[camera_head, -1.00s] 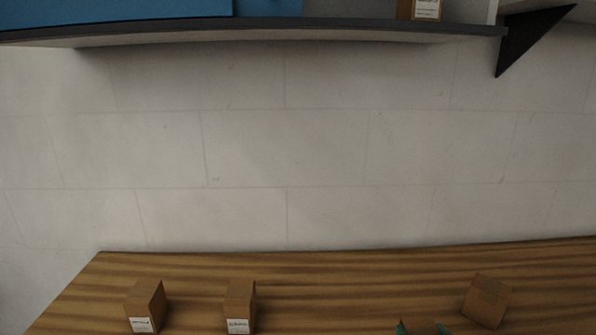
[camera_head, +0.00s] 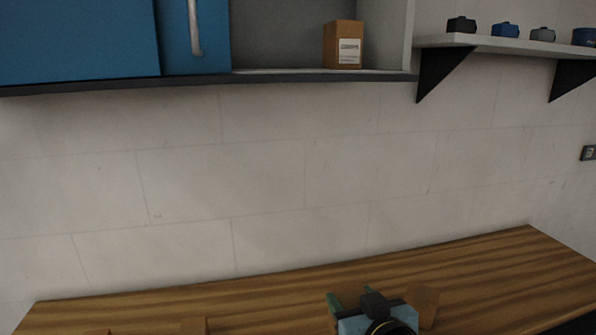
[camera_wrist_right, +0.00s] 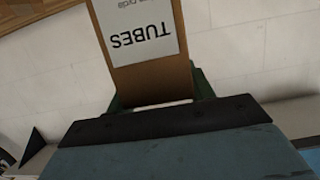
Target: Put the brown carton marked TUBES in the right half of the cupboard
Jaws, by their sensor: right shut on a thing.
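The brown carton marked TUBES (camera_wrist_right: 150,72) fills the top middle of the right wrist view, its white label upside down in that picture. My right gripper (camera_wrist_right: 158,92) is shut on it, a green finger on each side. In the head view my right gripper (camera_head: 352,296) is at the bottom, in front of the tabletop and well below the cupboard (camera_head: 270,77). A brown carton face (camera_head: 425,303) shows right beside it; I cannot tell for sure that it is the held carton. The cupboard's right half is open and holds another labelled carton (camera_head: 343,45) near its right wall. My left gripper is out of view.
A blue door (camera_head: 80,40) with a second blue panel and handle (camera_head: 195,28) covers the cupboard's left part. A bracketed shelf (camera_head: 500,43) with small items is at the right. Space left of the cupboard's carton is free.

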